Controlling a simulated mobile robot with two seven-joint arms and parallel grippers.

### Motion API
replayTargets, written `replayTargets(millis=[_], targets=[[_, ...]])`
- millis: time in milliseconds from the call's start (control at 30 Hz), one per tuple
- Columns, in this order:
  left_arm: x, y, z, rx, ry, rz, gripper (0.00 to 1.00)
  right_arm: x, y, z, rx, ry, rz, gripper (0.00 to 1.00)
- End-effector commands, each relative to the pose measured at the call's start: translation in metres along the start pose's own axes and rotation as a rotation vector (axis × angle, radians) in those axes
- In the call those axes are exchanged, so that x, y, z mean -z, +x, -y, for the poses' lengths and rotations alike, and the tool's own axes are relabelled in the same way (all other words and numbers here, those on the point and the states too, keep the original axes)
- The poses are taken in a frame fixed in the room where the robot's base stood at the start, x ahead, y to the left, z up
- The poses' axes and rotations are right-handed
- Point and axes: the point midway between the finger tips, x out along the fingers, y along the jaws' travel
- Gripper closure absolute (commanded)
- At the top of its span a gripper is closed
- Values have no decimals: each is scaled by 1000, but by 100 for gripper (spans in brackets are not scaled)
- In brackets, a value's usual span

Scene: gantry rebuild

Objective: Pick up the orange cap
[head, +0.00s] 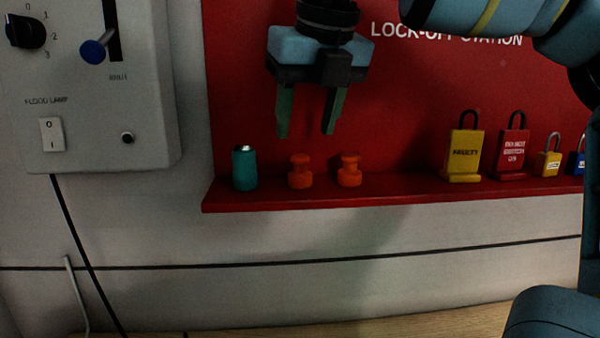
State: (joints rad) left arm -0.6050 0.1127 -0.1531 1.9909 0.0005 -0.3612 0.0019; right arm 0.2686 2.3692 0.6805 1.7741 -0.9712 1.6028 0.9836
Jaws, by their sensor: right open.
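Two small orange caps stand on the red shelf: a left orange cap (300,172) and a right orange cap (349,170). They look alike, each with a wide base and a narrower neck. My right gripper (306,133) points down with its two green fingers apart and nothing between them. In the picture its fingertips are just above the caps, more over the left one; the exact depth gap cannot be told. My left gripper is not in view.
A teal cylinder (244,168) stands left of the caps on the red shelf (400,190). Yellow (464,150) and red (513,148) lock tags and small padlocks (549,163) stand to the right. A grey switch panel (90,110) is at left. Shelf between caps and yellow tag is clear.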

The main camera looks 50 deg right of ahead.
Motion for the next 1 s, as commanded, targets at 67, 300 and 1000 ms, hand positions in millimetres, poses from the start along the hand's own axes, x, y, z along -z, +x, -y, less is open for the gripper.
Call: replayTargets(millis=[67, 300, 1000], targets=[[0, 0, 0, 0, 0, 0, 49, 0, 0, 0, 0, 0, 1, 50], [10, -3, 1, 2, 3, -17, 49, -2, 24, 2, -2, -1, -1, 50], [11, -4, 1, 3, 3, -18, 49, -3, 51, 2, 0, 0, 1, 78]])
